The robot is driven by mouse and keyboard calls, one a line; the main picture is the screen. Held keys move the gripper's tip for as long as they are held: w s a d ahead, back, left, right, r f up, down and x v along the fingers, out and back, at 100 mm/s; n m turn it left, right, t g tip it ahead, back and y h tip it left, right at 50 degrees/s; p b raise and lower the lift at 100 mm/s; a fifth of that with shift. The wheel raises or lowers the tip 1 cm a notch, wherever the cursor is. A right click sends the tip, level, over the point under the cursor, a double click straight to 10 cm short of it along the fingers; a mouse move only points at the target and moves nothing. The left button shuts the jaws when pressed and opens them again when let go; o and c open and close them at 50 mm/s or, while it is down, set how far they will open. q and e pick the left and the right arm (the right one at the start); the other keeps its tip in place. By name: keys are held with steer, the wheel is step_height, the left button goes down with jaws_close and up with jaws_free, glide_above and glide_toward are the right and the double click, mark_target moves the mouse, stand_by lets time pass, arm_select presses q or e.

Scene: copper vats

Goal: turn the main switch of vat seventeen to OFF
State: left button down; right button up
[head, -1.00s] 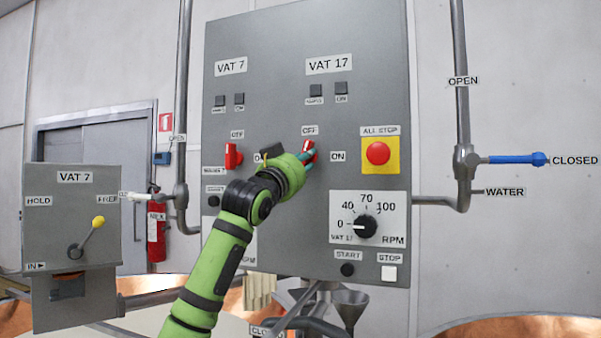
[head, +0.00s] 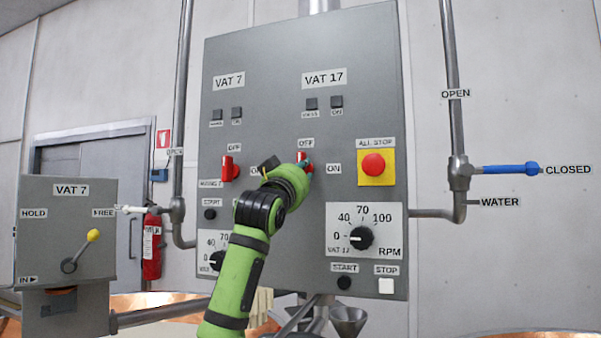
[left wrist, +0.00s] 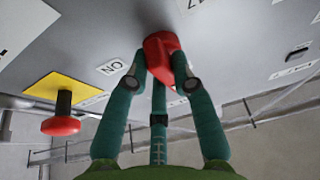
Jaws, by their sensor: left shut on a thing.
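The red main switch of vat seventeen (head: 302,157) is on the grey panel under the VAT 17 label (head: 324,79). Its OFF label (head: 306,142) is straight above it and its ON label (head: 333,169) to its right. My left gripper (head: 304,166) is shut on this switch and hides most of it in the head view. In the left wrist view the red switch (left wrist: 160,47) shows between the teal fingers of my left gripper (left wrist: 160,78). The part of the switch that shows in the head view looks about upright, towards OFF. My right gripper is not in view.
Vat seven's red switch (head: 230,169) is close on the left. The red ALL STOP button (head: 373,164) on its yellow plate is close on the right. The speed dial (head: 360,237) is below. A blue-handled water valve (head: 508,169) is beyond the panel's right edge.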

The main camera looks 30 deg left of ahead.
arm_select(q)
steer(key=shift+s+r, duration=0.4)
steer(key=shift+r, duration=0.25)
steer(key=c, duration=1)
jaws_free()
steer(key=shift+c, duration=0.2)
steer(key=shift+w+f, duration=0.35)
steer(key=shift+w, duration=0.05)
steer(key=shift+f, duration=0.1)
steer(key=v, duration=1.2)
